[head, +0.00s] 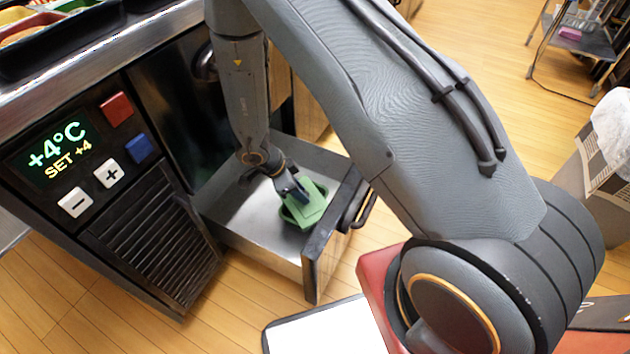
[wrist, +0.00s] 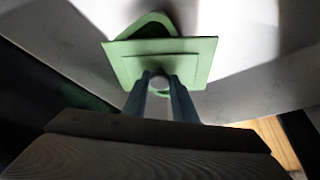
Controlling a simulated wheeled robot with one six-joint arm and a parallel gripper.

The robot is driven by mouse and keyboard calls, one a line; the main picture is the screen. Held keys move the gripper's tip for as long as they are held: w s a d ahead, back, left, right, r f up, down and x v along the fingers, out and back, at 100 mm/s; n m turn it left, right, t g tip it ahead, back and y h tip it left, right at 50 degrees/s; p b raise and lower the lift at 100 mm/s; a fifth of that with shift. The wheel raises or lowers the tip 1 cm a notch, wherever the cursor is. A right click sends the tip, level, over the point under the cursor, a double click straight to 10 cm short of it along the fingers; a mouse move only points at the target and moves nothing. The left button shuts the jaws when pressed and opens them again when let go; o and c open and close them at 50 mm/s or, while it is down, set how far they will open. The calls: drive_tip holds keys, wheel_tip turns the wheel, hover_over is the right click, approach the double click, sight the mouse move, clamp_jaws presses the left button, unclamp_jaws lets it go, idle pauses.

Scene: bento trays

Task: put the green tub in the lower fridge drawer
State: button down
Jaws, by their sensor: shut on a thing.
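The green tub (head: 308,208) is inside the open lower fridge drawer (head: 245,229), near the drawer's front end. The tub also shows in the wrist view (wrist: 190,52), with a square green lid and a rounded part behind it. My gripper (head: 290,190) reaches down into the drawer and is shut on the tub. In the wrist view the two fingers (wrist: 160,92) meet at the tub's near side around a small pale round part. I cannot tell whether the tub's underside touches the drawer floor.
The drawer's dark front panel (head: 322,240) and handle (head: 358,204) stand to the right of the tub. The control panel (head: 80,150) reads +4°C beside a vent grille (head: 155,240). Trays of food (head: 50,35) sit on the counter top. A bin (head: 605,150) stands at the right.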

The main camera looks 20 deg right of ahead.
drive_tip(key=w+d+f+b, duration=0.3)
drive_tip(key=w+d, duration=0.3)
drive_tip(key=d, duration=0.1)
drive_tip(key=shift+d+f, duration=0.2)
drive_tip(key=shift+w+f, duration=0.1)
drive_tip(key=shift+f, duration=0.05)
drive_tip(key=c, duration=1.4)
unclamp_jaws()
drive_tip(key=shift+c, duration=0.2)
drive_tip(key=p+v, duration=0.2)
drive_tip(key=v, duration=0.5)
drive_tip(key=shift+a+r, duration=0.15)
drive_tip(key=shift+r, duration=0.2)
